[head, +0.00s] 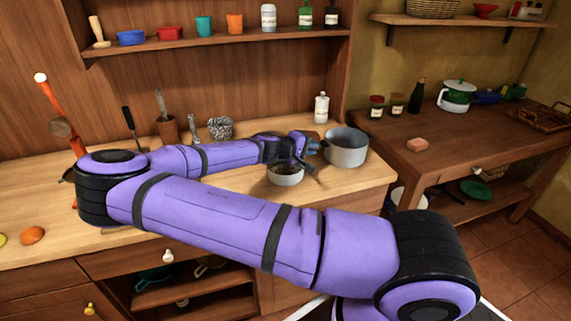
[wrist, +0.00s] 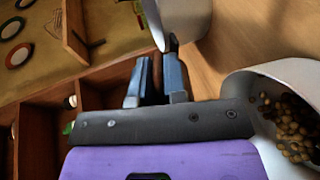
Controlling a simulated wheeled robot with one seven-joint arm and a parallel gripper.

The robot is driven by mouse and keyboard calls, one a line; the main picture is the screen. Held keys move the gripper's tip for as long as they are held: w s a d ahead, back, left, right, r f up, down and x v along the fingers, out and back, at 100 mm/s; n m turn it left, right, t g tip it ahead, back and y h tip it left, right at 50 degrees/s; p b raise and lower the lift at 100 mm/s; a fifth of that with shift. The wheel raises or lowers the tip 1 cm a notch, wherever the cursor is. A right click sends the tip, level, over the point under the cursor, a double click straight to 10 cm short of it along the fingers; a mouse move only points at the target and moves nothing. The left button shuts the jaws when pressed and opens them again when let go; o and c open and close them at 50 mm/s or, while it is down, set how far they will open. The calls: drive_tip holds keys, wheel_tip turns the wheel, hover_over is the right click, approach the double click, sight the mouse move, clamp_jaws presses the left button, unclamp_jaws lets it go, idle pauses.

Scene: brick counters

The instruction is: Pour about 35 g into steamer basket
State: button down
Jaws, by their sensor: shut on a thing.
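A large grey metal pot (head: 346,155) is at the right end of the wooden counter, roughly upright with its mouth up. My gripper (head: 311,150) is at its left side. In the wrist view the blue fingers (wrist: 157,80) are shut at a small dark part at the edge of the grey pot (wrist: 190,18); the grip itself is partly hidden. A smaller pale bowl (head: 286,180) is just below and in front of my gripper. The wrist view shows brown bean-like pieces (wrist: 290,125) in this bowl (wrist: 262,82). The pot's contents are hidden. I cannot tell which vessel is called the steamer basket.
A white bottle (head: 321,108) stands behind the pot. A grey patterned container (head: 220,128) and a brown utensil holder (head: 168,130) stand farther left. An orange fruit (head: 32,235) lies at the far left. The counter's middle is partly covered by my arm.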

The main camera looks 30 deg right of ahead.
drive_tip(key=shift+d+f+y, duration=0.15)
drive_tip(key=shift+f+y, duration=0.15)
drive_tip(key=shift+y, duration=0.55)
drive_tip(key=shift+d+f+y, duration=0.1)
drive_tip(key=shift+f+y, duration=0.2)
drive_tip(key=shift+y, duration=0.6)
drive_tip(key=shift+d+f+y, duration=0.15)
drive_tip(key=shift+f+y, duration=0.15)
drive_tip(key=shift+y, duration=0.55)
drive_tip(key=shift+d+r+y, duration=0.25)
drive_tip(key=shift+r+y, duration=0.1)
drive_tip(key=shift+y, duration=0.45)
drive_tip(key=shift+d+r+y, duration=0.35)
drive_tip(key=shift+r+y, duration=0.1)
drive_tip(key=shift+r, duration=0.15)
drive_tip(key=shift+d+r+y, duration=0.35)
drive_tip(key=shift+r+y, duration=0.1)
drive_tip(key=shift+r, duration=0.15)
drive_tip(key=shift+d+r+y, duration=0.4)
drive_tip(key=shift+d+y, duration=0.25)
drive_tip(key=shift+y, duration=0.25)
drive_tip(key=shift+d+r+y, duration=0.45)
drive_tip(key=shift+d+y, duration=0.2)
drive_tip(key=shift+y, duration=0.25)
drive_tip(key=shift+d+r+y, duration=0.4)
drive_tip(key=shift+d+y, duration=0.25)
drive_tip(key=shift+y, duration=0.25)
drive_tip(key=shift+s, duration=0.15)
